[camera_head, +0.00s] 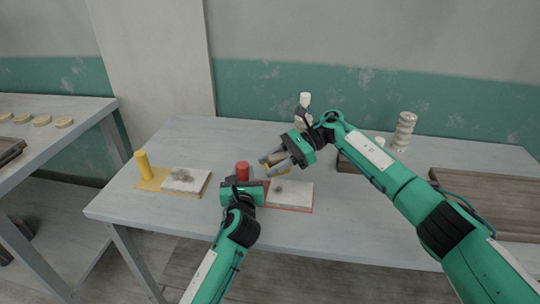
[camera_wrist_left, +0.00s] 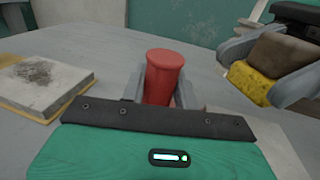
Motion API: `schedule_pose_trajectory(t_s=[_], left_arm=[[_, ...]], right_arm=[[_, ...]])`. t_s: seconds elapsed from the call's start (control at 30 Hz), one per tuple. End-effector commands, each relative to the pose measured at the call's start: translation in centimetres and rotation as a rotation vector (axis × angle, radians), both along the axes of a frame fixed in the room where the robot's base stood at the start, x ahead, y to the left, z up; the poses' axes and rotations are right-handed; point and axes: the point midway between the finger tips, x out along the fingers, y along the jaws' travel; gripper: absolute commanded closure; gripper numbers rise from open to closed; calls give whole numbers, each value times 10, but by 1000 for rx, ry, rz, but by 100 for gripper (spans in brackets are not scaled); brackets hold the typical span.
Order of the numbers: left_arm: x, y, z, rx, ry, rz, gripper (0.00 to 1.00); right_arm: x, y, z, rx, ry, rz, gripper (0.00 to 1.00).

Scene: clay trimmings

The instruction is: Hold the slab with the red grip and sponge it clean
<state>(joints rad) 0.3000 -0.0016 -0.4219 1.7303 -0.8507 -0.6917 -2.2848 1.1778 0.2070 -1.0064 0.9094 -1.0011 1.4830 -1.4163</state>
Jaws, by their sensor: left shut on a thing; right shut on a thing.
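The red grip (camera_head: 242,169) is an upright cylinder at the left end of a red-edged board. A pale slab (camera_head: 292,196) lies on that board, with a dark smudge on its left part. My left gripper (camera_head: 243,184) is shut on the red grip; the left wrist view shows the grip (camera_wrist_left: 164,75) between its fingers. My right gripper (camera_head: 273,162) is shut on a brown and yellow sponge (camera_wrist_left: 284,54), held above the slab's back left side. The slab's left end is partly hidden by my left gripper.
A second smudged slab (camera_head: 186,181) lies on a yellow board with a yellow grip (camera_head: 143,164) to the left. A brown wooden tray (camera_head: 480,190) is at right. The table's front left is clear.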

Motion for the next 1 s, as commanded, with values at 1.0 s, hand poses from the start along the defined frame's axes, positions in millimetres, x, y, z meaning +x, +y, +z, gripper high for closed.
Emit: schedule_pose_trajectory(t_s=[1.0], left_arm=[[0,0,0,0,0,0,100]], right_arm=[[25,-2,-71,-2,1,-4,91]])
